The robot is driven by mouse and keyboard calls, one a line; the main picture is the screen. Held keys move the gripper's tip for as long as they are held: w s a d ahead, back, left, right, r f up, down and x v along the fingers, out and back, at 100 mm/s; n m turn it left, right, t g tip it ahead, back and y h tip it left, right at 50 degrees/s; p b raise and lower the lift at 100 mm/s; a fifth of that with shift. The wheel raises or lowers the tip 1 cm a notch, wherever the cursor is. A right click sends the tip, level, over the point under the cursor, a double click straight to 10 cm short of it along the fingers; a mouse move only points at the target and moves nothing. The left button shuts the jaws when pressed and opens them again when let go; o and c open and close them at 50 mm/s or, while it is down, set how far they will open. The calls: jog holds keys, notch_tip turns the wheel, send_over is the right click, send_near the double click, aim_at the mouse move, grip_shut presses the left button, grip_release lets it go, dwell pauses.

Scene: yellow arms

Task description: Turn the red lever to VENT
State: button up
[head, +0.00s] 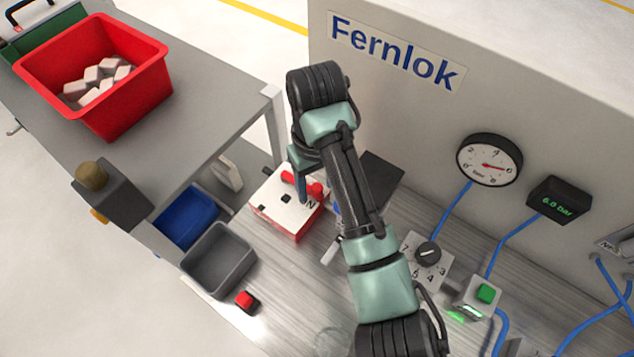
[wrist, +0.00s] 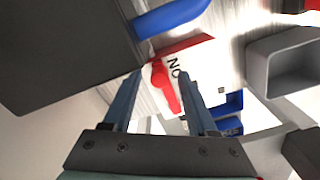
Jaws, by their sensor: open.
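The red lever (head: 316,189) sits on a white-topped box with red sides (head: 270,202) on the bench. In the wrist view the red lever (wrist: 164,86) lies between the fingers of my open gripper (wrist: 160,77). I cannot tell whether either finger touches it. Black letters (wrist: 175,68) beside the lever read "ON" or part of it; no VENT label is readable. In the head view my gripper (head: 302,184) hangs over the box, and my arm hides part of the box's right side.
A blue handle (wrist: 172,18) and a dark box (wrist: 70,45) are close by the lever box. A grey bin (head: 219,259), a blue bin (head: 186,217) and a red button (head: 246,300) stand to the left. A dial (head: 428,252) and green button (head: 486,293) are at right.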

grip_shut()
dwell(1.4)
